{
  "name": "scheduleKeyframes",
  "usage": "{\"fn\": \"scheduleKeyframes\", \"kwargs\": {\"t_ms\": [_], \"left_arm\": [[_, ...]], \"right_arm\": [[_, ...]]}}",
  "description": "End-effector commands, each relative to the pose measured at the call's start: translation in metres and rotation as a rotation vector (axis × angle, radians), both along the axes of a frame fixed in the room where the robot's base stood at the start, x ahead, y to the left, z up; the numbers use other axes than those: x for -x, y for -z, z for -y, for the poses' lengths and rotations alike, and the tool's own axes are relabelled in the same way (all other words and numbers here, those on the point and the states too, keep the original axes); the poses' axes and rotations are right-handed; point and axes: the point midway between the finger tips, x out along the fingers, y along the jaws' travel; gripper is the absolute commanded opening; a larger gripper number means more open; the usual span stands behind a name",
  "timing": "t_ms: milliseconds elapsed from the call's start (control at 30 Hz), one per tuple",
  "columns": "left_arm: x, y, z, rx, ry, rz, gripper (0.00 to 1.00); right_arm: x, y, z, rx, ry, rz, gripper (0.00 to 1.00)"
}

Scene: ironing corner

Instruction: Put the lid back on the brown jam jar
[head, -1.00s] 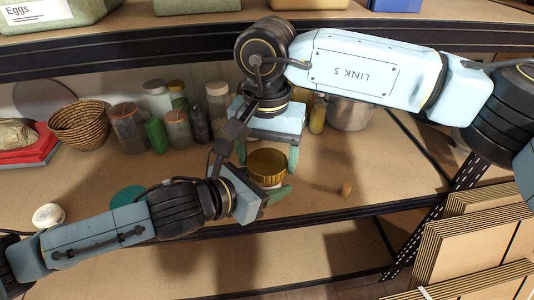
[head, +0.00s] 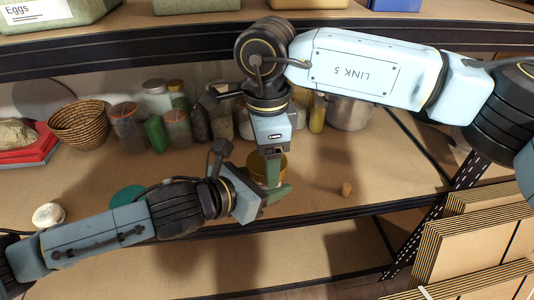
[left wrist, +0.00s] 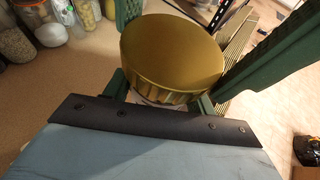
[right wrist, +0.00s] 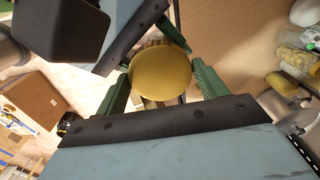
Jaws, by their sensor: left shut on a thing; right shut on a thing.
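The gold lid (head: 259,168) is over the jar at the shelf's front middle, its round top plain in the left wrist view (left wrist: 172,52) and right wrist view (right wrist: 160,72). My right gripper (head: 272,182) points down from above and is shut on the lid, a finger on either side. My left gripper (head: 272,196) comes in from the left, shut on the jam jar below the lid. Only a pale sliver of the jar (left wrist: 150,101) shows under the rim; its brown colour is hidden. I cannot tell how tightly the lid sits.
Several jars (head: 178,128) and a wicker basket (head: 80,125) stand along the back, with a metal pot (head: 348,112) at the right. A white round item (head: 48,216) lies at the left. The upper shelf hangs close above.

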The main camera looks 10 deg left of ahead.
Motion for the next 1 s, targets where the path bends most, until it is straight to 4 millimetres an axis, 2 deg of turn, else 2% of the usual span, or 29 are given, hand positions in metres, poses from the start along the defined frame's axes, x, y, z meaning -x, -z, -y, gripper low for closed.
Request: {"fn": "scheduleKeyframes", "kwargs": {"t_ms": [200,233,400,733,1000], "left_arm": [[0.0,-0.001,0.0,0.001,0.0,0.003,0.0],[0.0,-0.001,0.0,0.001,0.0,0.003,0.0],[0.0,-0.001,0.0,0.002,0.0,0.004,0.0],[0.0,-0.002,0.0,0.002,0.0,0.004,0.0],[0.0,-0.002,0.0,0.002,0.001,0.003,0.0]], "right_arm": [[0.0,0.0,0.0,0.0,-0.001,0.0,0.44],[0.0,0.0,0.0,0.0,-0.001,0.0,0.74],[0.0,0.0,0.0,0.0,-0.002,0.001,0.93],[0.0,-0.004,0.0,0.0,-0.003,0.001,0.93],[-0.001,-0.038,0.0,-0.001,-0.002,0.003,0.93]]}}
